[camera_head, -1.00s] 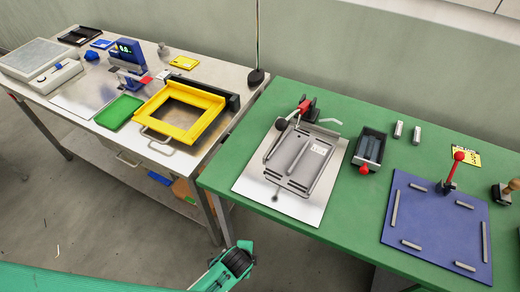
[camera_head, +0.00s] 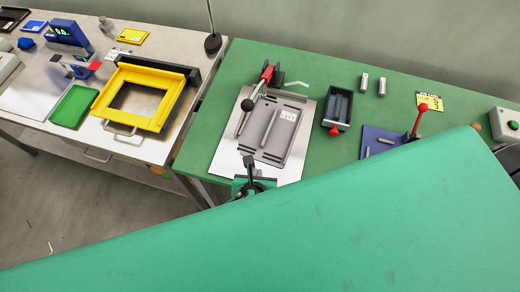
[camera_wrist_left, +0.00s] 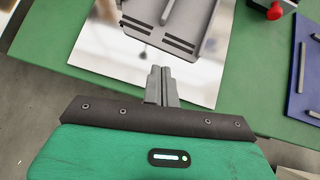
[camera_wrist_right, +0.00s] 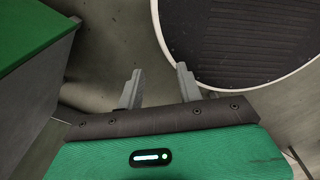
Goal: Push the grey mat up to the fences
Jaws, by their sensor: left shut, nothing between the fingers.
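The grey mat (camera_head: 288,148) is a slotted plate with a white label. It lies on a shiny metal sheet (camera_head: 228,158) on the green table. In the left wrist view, its slotted near end (camera_wrist_left: 180,46) shows ahead of the fingers. My left gripper (camera_head: 250,163) is at the near edge of the sheet, short of the mat; its fingers (camera_wrist_left: 160,78) are shut and empty. I cannot tell whether they touch the sheet. Which grey bars are the fences is unclear. My right gripper (camera_wrist_right: 156,78) is open and empty over the floor, away from the table.
A red-handled clamp (camera_head: 267,74) stands at the mat's far side. A dark tray (camera_head: 337,110) with a red knob is to its right. A yellow frame (camera_head: 150,75) stands on the left bench.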

